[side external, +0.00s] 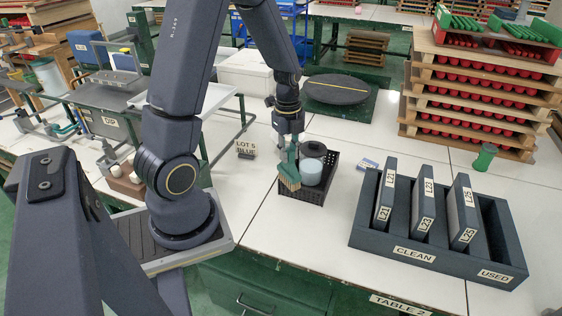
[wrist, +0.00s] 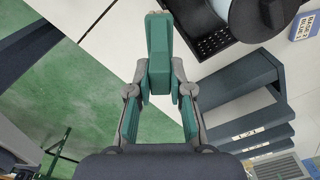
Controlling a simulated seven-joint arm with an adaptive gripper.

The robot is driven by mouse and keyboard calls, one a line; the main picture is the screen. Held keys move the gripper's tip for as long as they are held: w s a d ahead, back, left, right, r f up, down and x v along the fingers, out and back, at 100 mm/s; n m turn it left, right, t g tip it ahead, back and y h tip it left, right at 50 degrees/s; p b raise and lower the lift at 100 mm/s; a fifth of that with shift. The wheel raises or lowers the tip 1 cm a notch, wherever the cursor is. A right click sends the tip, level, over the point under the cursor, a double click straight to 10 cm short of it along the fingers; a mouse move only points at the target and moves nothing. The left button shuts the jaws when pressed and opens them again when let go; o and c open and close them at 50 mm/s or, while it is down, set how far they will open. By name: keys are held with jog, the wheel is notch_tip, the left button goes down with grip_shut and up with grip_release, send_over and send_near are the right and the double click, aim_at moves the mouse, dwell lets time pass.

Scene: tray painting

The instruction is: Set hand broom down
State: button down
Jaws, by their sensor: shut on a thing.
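The hand broom (side external: 289,176) has a green body and tan bristles. It hangs bristles down from my gripper (side external: 290,142), at the left side of the black basket (side external: 303,198). I cannot tell whether it is inside, touching or just beside the basket. In the wrist view, the green broom (wrist: 158,55) lies between the two fingers of my gripper (wrist: 158,92), which are shut on it. The basket (wrist: 206,42) shows there at upper right. Grey round containers (side external: 309,172) stand in the basket.
A dark rack (side external: 369,232) marked CLEAN and USED holds upright panels to the right. A green cup (side external: 485,157) and stacked pallets (side external: 470,87) are farther right. White table is clear in front of the basket.

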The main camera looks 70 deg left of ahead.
jog(key=s+a+n, duration=0.7)
jog(key=s+a, duration=0.5)
jog(key=a, duration=0.1)
notch_tip(320, 180, down, 9)
jog(key=shift+s+a, duration=0.3)
jog(key=shift+a, duration=0.15)
jog(key=shift+f, duration=0.15)
jog(key=c, duration=1.1)
grip_release()
jog(key=shift+o, duration=0.2)
